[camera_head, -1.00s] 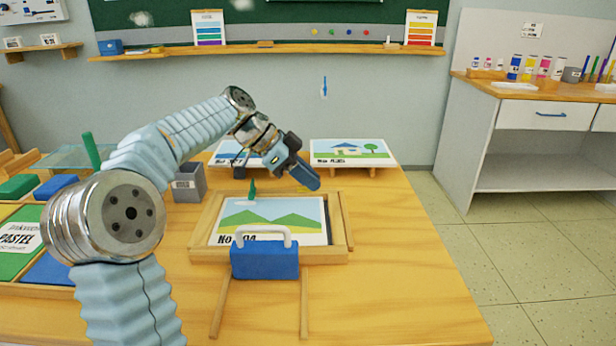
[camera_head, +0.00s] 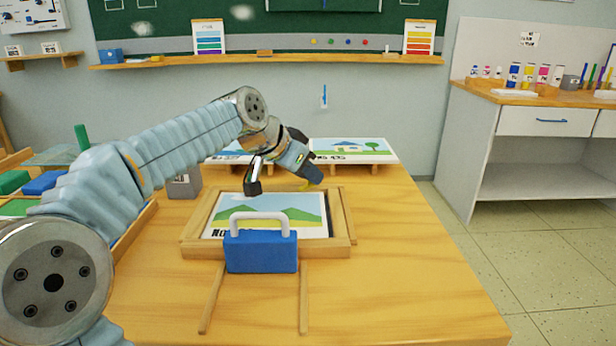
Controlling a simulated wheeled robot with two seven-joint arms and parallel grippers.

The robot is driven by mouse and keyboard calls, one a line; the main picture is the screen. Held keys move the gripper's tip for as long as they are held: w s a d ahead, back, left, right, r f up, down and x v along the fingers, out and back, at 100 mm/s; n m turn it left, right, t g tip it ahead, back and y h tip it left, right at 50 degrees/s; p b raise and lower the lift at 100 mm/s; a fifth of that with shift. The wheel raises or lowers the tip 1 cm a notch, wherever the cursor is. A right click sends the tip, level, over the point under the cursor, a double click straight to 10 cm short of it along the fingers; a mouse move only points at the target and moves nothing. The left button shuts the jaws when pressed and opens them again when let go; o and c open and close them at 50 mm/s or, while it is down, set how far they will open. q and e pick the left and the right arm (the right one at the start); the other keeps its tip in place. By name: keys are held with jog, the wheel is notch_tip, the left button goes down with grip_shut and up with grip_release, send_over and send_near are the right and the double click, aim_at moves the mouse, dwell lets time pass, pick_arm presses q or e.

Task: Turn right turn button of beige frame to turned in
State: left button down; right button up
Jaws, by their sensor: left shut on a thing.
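The beige frame (camera_head: 340,251) lies on the wooden table and holds a landscape picture (camera_head: 270,205) with green hills. My right gripper is not in view.
A blue block with a white handle (camera_head: 260,252) stands at the frame's front edge. Two thin wooden strips (camera_head: 304,300) lie in front. The table's right side is clear.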

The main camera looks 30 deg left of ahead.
pick_arm(q)
jog(key=n+y, duration=0.2)
jog(key=shift+d+n, duration=0.25)
jog(key=shift+n, duration=0.15)
jog(key=shift+n+y, duration=0.8)
jog(key=shift+n, duration=0.1)
jog(key=n+y, duration=0.2)
jog(key=n, duration=0.1)
jog(key=n+g+y+b, duration=0.1)
jog(key=n+y, duration=0.1)
jog(key=shift+d, duration=0.25)
jog(key=shift+n, duration=0.3)
jog(key=c, duration=1.3)
grip_release()
jog(key=shift+w, duration=0.1)
